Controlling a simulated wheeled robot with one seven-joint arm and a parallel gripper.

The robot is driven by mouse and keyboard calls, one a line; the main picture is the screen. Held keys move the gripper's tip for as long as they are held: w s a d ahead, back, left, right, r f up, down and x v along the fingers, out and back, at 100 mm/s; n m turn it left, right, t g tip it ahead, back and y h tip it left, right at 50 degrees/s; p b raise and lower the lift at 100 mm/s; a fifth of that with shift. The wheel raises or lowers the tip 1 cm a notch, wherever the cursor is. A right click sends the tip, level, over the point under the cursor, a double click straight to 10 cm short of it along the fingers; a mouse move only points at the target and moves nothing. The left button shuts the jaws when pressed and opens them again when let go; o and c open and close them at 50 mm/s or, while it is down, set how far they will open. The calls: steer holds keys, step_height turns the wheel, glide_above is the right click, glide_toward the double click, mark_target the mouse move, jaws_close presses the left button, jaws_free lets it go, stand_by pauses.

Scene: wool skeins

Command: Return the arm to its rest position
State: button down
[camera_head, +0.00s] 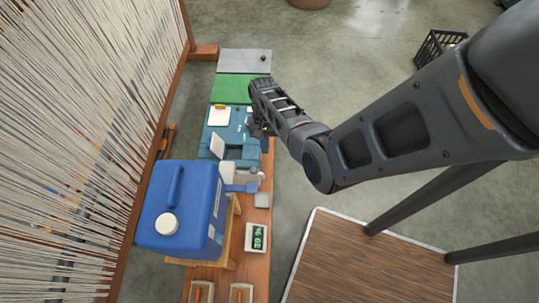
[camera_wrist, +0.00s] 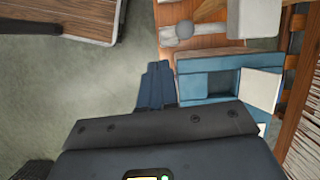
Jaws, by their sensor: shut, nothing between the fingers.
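My arm (camera_head: 400,130) reaches in from the right in the head view, with its wrist over the right edge of the long wooden bench. In the wrist view my gripper (camera_wrist: 157,84) is shut, its two dark fingers together with nothing between them. It points down beside a blue tray (camera_wrist: 205,63), over or near the bench edge and the grey floor. In the head view the fingers are mostly hidden behind the wrist. The blue tray also shows in the head view (camera_head: 238,153), just left of and below the wrist.
A blue jug (camera_head: 185,205) with a white cap stands on a wooden stand at the left. A scale (camera_head: 256,237) with a green display sits on the bench. A strung loom (camera_head: 80,130) fills the left. A wooden table (camera_head: 355,262) and black crate (camera_head: 435,47) are at right, with open floor between.

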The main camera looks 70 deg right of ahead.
steer(key=shift+d+r, duration=0.15)
steer(key=shift+r, duration=0.35)
steer(key=s+a+f+n+t+h, duration=0.2)
steer(key=s+a+f+n+h, duration=0.15)
steer(key=s, duration=0.45)
steer(key=s+a+r+n+t+h, duration=0.3)
steer(key=s+a+r+t, duration=0.1)
steer(key=s+a+r+n+t+y, duration=0.1)
steer(key=a+r, duration=0.4)
steer(key=r, duration=0.7)
steer(key=s+a+r+n+t+y+b, duration=0.1)
steer(key=s+a+r+n+t, duration=0.2)
steer(key=a+r+t, duration=0.3)
steer(key=s+a+r+n+t+y, duration=0.1)
steer(key=s+a+r+n+t, duration=0.2)
steer(key=r, duration=1.4)
steer(key=shift+s+a+r, duration=0.3)
steer(key=shift+s+a, duration=0.4)
steer(key=shift+a, duration=0.55)
